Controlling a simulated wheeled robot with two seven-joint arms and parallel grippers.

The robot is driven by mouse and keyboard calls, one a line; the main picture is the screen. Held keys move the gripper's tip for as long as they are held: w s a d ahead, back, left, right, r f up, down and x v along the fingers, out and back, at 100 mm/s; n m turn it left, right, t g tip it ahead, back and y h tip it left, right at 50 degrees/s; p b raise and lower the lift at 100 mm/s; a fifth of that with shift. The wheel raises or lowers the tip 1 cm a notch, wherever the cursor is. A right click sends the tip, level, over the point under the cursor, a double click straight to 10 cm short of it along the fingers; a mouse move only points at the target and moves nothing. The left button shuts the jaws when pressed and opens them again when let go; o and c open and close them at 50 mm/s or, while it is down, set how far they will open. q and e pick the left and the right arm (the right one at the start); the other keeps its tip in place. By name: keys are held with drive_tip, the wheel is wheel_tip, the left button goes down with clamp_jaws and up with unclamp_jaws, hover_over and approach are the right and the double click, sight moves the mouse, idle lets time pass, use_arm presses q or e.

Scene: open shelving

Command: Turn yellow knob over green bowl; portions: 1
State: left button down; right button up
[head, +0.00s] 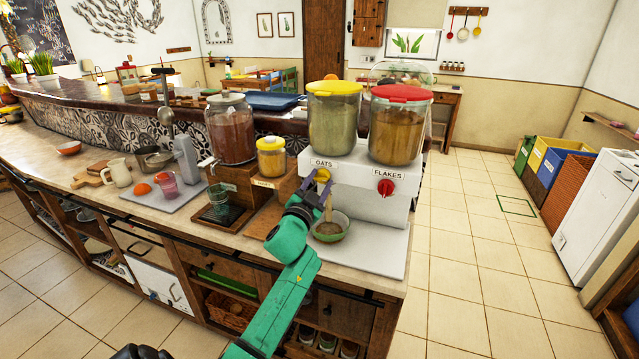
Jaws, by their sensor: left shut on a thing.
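The dispenser (350,188) is a white box on the counter, with two clear jars on top. The yellow knob (323,174) is on its front under the label OATS. My left gripper (321,186) reaches up to this knob and is shut on it; its fingers partly cover the knob. The green bowl (344,237) stands upright below the knob, just right of my wrist. Something brown shows inside the bowl, and a tan streak (329,208) runs from under the knob down to it.
A red knob (385,187) labelled FLAKES sits to the right on the same box. The yellow-lidded jar (333,120) and red-lidded jar (399,125) stand above. A brown jar dispenser (230,130) and a small yellow-lidded jar (271,157) are to the left. The tray's right part (385,255) is clear.

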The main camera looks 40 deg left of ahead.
use_arm(q)
drive_tip(key=shift+f, duration=0.15)
idle(0.3)
drive_tip(key=shift+c, duration=1.6)
unclamp_jaws()
drive_tip(key=b+v, duration=0.3)
drive_tip(key=v, duration=1.1)
drive_tip(key=shift+s, duration=0.25)
drive_tip(key=shift+d, duration=0.1)
